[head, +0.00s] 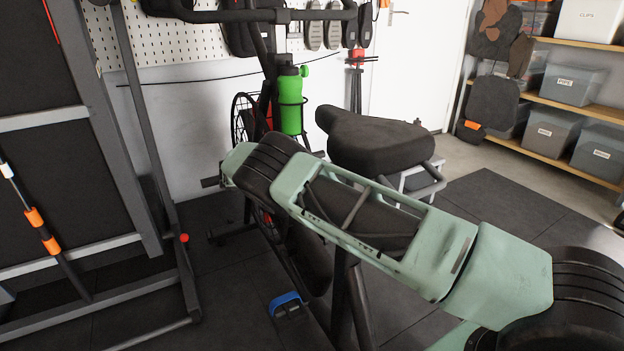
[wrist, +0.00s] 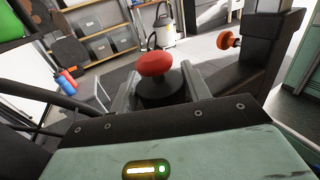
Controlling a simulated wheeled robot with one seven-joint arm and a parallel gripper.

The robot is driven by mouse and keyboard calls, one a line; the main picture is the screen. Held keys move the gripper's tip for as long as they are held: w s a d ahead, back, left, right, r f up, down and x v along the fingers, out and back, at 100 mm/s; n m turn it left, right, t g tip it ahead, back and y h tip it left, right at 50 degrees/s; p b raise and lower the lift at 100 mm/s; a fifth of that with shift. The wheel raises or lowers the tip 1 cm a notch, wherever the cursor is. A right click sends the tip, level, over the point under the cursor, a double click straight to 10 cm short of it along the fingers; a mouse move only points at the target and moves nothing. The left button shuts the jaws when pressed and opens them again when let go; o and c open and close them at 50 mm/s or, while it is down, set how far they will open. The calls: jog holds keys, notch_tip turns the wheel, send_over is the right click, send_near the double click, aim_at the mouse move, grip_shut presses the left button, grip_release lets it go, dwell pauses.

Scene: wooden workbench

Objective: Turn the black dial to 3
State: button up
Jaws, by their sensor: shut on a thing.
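In the wrist view, a round black dial (wrist: 163,92) with a red knob (wrist: 155,64) on top stands between the two grey fingers of my gripper (wrist: 159,74). The fingers are closed on the dial's sides. No numbers or pointer marks can be read, so its setting cannot be told. In the head view, my green arm reaches across an exercise bike and hides the dial and my gripper.
The bike's dark saddle (head: 375,145) is close behind my arm. A green bottle (head: 291,103) sits in a holder on the frame. A dark rack (head: 105,130) stands at the left. In the wrist view, an orange knob (wrist: 228,40) sticks out from a dark post.

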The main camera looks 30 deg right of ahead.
dwell(0.5)
jog(key=o, duration=1)
notch_tip(320, 180, up, 10)
jog(key=p, duration=0.3)
jog(key=shift+y, duration=0.3)
